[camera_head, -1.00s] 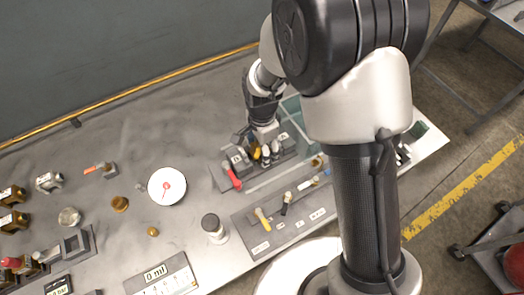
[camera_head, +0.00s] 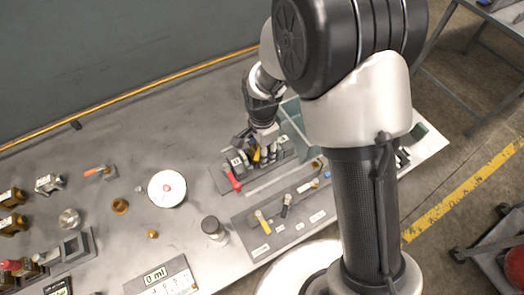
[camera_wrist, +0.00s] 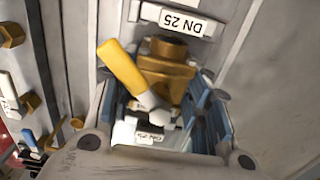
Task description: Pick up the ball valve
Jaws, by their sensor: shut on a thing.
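The ball valve (camera_wrist: 166,72) has a brass body and a yellow lever handle (camera_wrist: 122,68). In the wrist view it lies between the blue-padded fingers of my gripper (camera_wrist: 163,108), which is shut on it. A DN 25 label (camera_wrist: 180,20) shows beyond the valve, and another label sits near its lower end. In the head view my gripper (camera_head: 265,152) is at the rack (camera_head: 222,182), with the yellow handle (camera_head: 256,156) showing beside it. I cannot tell whether the valve is clear of the rack.
A red-handled piece (camera_head: 233,180) stands close left of my gripper. A second grey rack (camera_head: 252,236) with several handled pieces is in front. A greenish clear bin (camera_head: 291,108) is behind.

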